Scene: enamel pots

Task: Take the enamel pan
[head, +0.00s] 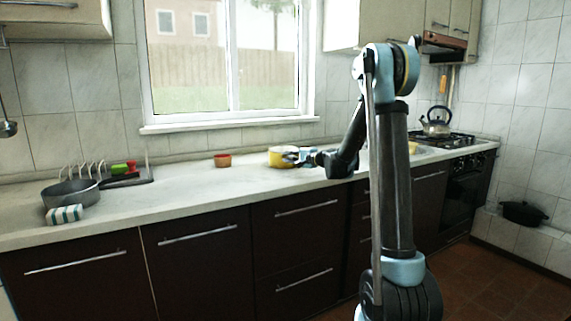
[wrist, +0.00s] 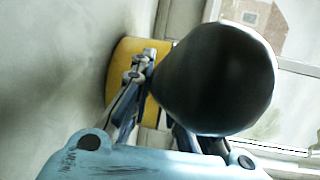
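A yellow enamel pan (head: 281,157) stands on the counter below the window. My gripper (head: 297,156) is at its right side, very close to it. In the wrist view, part of the yellow pan (wrist: 123,62) shows behind the left finger. A large dark rounded shape, probably the end of the pan's handle (wrist: 215,80), is close to the camera. It hides the right fingertip of my gripper (wrist: 160,85). I cannot tell whether the fingers are closed on the handle.
A small orange-red bowl (head: 222,160) stands left of the yellow pan. A grey frying pan (head: 72,192), a striped sponge (head: 64,215) and a rack (head: 82,170) are at the far left. A kettle (head: 436,121) stands on the stove at right. The counter (head: 190,190) between is clear.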

